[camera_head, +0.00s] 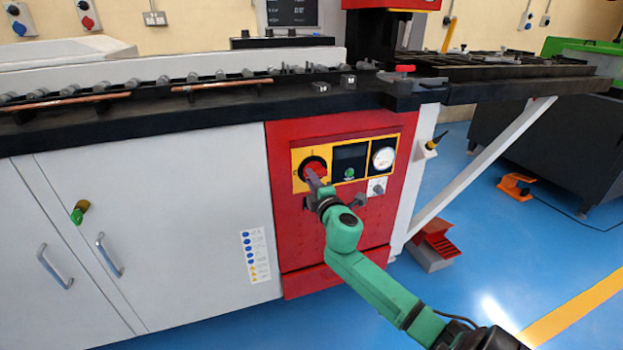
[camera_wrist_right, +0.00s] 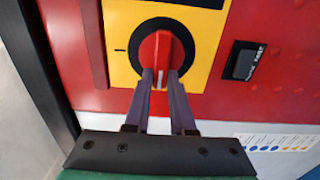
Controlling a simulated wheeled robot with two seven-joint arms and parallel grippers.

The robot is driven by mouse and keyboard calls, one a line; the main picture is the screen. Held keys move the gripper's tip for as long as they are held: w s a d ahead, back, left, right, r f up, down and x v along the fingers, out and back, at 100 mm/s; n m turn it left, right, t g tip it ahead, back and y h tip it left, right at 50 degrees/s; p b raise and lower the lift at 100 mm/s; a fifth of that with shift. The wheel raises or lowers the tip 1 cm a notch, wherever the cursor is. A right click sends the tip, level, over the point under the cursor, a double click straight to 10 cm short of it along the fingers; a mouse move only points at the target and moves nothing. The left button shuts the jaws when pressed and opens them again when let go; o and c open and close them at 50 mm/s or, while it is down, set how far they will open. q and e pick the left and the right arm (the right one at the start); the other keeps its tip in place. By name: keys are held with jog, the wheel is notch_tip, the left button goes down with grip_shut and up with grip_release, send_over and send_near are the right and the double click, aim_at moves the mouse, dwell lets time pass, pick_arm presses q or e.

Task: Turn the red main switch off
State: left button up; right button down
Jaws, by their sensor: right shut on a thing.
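The red main switch (camera_head: 314,168) is a red rotary knob on a black round base, set in a yellow plate on the red front panel (camera_head: 340,238) of the machine. It also shows in the right wrist view (camera_wrist_right: 161,48). My right gripper (camera_head: 316,180) reaches it from the front, and its two fingers (camera_wrist_right: 161,76) are shut on the lower part of the knob, one on each side. In the right wrist view the knob's handle stands nearly along the fingers, with a white mark between them. My left gripper is not in view.
Right of the switch are a dark display with a green button (camera_head: 349,172), a round gauge (camera_head: 383,157) and a small grey switch (camera_head: 376,187). The black worktop (camera_head: 180,100) juts out above the panel. White cabinet doors (camera_head: 170,190) stand left. A red foot pedal (camera_head: 436,242) is on the blue floor.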

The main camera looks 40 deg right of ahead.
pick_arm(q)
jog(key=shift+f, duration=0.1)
pick_arm(e)
jog(key=shift+f, duration=0.1)
jog(key=c, duration=0.8)
grip_release()
jog(key=shift+o, duration=0.2)
jog(key=shift+s+a, duration=0.1)
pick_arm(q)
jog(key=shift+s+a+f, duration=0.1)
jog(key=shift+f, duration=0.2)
pick_arm(e)
jog(key=v, duration=1.4)
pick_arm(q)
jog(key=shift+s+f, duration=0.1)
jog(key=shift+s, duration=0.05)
pick_arm(e)
jog(key=shift+s, duration=0.15)
